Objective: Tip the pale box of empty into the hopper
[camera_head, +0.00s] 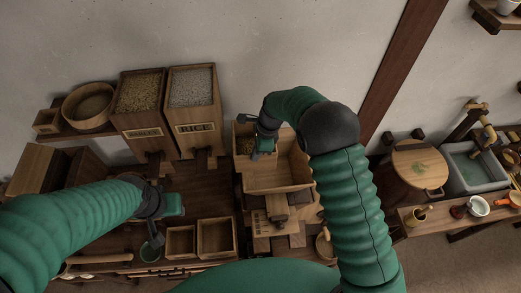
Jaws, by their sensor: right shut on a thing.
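The hopper (282,182) is a wide, open, light wooden box right of centre, above a wooden mill stand. My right gripper (257,143) reaches into its upper left part from above and is shut on what looks like the pale box (243,147). The gripper hides most of that box, so its tilt is unclear. A brownish, grainy patch shows beside the fingers; I cannot tell whether it is in the box or the hopper. My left gripper (158,212) is low over the bench at left; its finger gap is unclear.
Tall grain bins, one marked RICE (194,110), stand behind. A round-lidded barrel (419,165) and a grey basin (478,170) are at right.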

